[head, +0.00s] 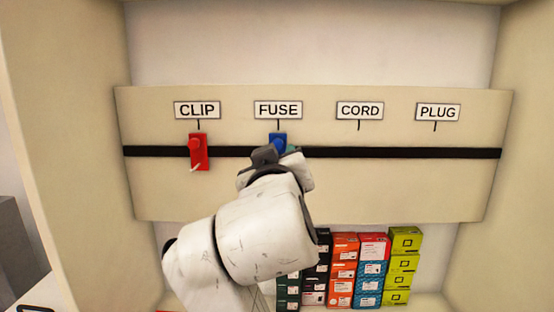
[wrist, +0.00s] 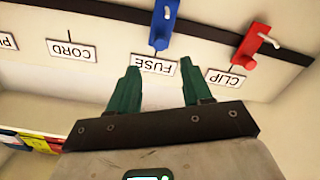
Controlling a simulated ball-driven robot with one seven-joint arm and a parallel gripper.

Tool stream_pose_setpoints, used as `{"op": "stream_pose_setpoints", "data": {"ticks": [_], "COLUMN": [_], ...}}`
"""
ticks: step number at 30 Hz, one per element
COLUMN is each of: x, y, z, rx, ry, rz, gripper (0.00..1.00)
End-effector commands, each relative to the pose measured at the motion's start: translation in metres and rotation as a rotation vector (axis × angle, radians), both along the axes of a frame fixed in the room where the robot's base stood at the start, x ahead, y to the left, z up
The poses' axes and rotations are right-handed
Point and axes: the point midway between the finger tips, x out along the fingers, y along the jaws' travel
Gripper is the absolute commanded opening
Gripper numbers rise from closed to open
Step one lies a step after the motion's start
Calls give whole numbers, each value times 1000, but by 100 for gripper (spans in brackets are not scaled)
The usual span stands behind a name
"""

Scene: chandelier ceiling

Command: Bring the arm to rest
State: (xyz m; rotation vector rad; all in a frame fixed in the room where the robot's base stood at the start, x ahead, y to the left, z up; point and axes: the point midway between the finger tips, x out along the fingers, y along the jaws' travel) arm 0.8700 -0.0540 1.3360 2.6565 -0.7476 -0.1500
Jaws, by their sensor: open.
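My gripper (wrist: 160,72) shows in the wrist view with its two green fingers apart and nothing between them. The wrist view is upside down relative to the panel, and the fingers point toward the FUSE label (wrist: 153,64). In the head view my arm reaches up from below, and my gripper (head: 284,153) is in front of the panel, just below the blue item (head: 278,140) under FUSE. The arm's end hides that item's lower part. In the wrist view the blue item (wrist: 163,22) hangs apart from the fingers.
A red item (head: 199,153) hangs under CLIP on the black strip (head: 420,153). The spots under CORD (head: 360,110) and PLUG (head: 438,112) are empty. Stacked coloured boxes (head: 372,270) stand below the panel, partly behind my arm. Side walls (head: 65,130) enclose the bay.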

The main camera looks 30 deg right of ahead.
Motion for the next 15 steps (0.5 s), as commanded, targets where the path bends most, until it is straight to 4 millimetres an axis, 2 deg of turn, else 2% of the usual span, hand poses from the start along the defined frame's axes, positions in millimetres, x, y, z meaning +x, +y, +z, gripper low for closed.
{"op": "stream_pose_setpoints", "data": {"ticks": [4,15], "x": [-6,-6], "y": [3,3], "z": [0,0], "rx": [1,0], "ry": [0,0], "rz": [-1,-1], "gripper": [49,49]}}
